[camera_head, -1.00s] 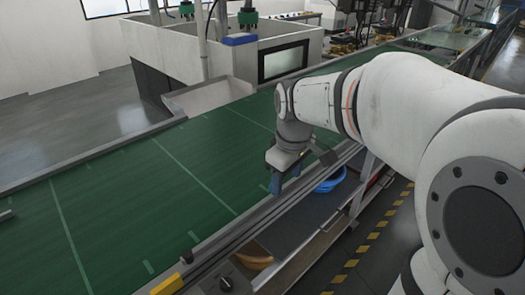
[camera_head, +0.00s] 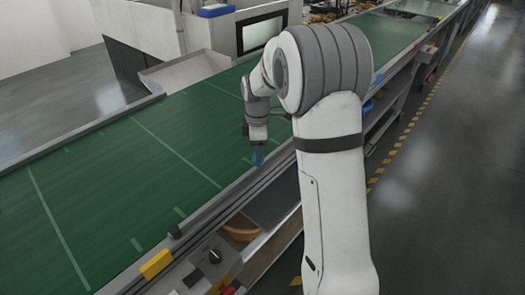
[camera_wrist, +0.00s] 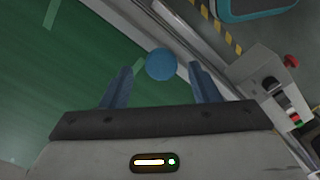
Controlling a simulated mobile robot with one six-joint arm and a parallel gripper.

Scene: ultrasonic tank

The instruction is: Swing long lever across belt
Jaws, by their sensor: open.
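My gripper (camera_head: 258,155) is low over the near edge of the green belt (camera_head: 120,190) and points down. In the wrist view its two blue fingers (camera_wrist: 160,84) are apart. A round blue knob (camera_wrist: 160,64) shows in the gap between the fingertips, over the belt's edge rail. I cannot tell whether the fingers touch it. It looks like the end of the lever, seen from above. No lever shaft shows clearly; it is hidden below the knob or by my arm.
A yellow block (camera_head: 156,264) and a dark dial (camera_head: 214,256) sit along the near rail. A control box with a red button (camera_wrist: 291,61) stands to the right in the wrist view. The belt's left part is clear.

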